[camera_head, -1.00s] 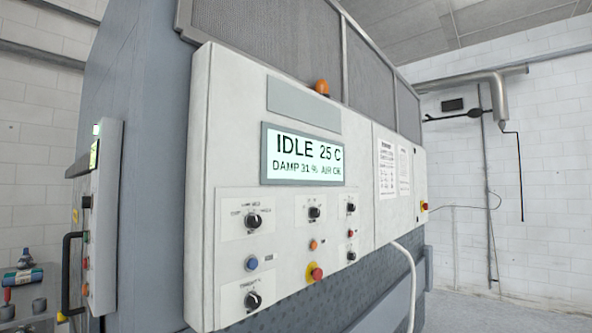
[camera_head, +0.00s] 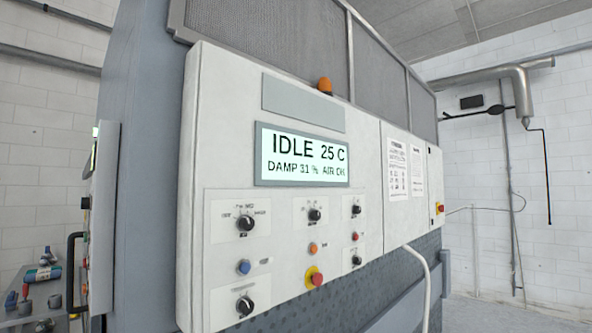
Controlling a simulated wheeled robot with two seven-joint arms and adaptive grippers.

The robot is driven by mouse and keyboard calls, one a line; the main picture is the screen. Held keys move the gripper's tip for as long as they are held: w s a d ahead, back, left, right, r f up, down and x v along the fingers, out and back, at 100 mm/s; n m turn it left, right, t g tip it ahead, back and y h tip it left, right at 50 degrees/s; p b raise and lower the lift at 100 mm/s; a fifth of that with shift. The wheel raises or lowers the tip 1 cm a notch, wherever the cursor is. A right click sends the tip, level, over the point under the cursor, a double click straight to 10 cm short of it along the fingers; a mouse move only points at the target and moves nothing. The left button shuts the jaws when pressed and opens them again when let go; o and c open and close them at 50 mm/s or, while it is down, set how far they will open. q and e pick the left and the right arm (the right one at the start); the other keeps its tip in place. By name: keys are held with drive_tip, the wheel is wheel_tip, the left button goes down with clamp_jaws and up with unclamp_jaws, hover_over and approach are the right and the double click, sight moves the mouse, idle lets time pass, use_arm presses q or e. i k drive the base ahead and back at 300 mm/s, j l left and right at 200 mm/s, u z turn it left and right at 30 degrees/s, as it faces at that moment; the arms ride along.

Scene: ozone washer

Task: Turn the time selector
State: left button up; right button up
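The washer's white control panel (camera_head: 225,140) fills the middle of the head view. It carries several black rotary knobs on light label plates: an upper left knob (camera_head: 245,223), an upper middle knob (camera_head: 315,214), an upper right knob (camera_head: 355,210), a lower left knob (camera_head: 245,305) and a lower right knob (camera_head: 356,260). The labels are too small to read, so I cannot tell which knob is the time selector. The display (camera_head: 303,158) reads IDLE, 25 C, DAMP 31 %, AIR OK. Neither of my grippers is in view.
Near the knobs are a blue button (camera_head: 244,267), an orange button (camera_head: 313,248) and a red mushroom button (camera_head: 317,279). A pale hose (camera_head: 424,275) hangs at the panel's right. A side box with a black handle (camera_head: 72,270) and a cluttered bench stand at left.

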sight(313, 215)
drive_tip(key=i+l, duration=0.1)
drive_tip(key=l, duration=0.65)
drive_tip(key=i+l, duration=0.1)
drive_tip(key=l, duration=0.65)
drive_tip(key=i+l, duration=0.1)
drive_tip(key=l, duration=0.7)
drive_tip(key=i+l, duration=0.1)
drive_tip(key=l, duration=0.65)
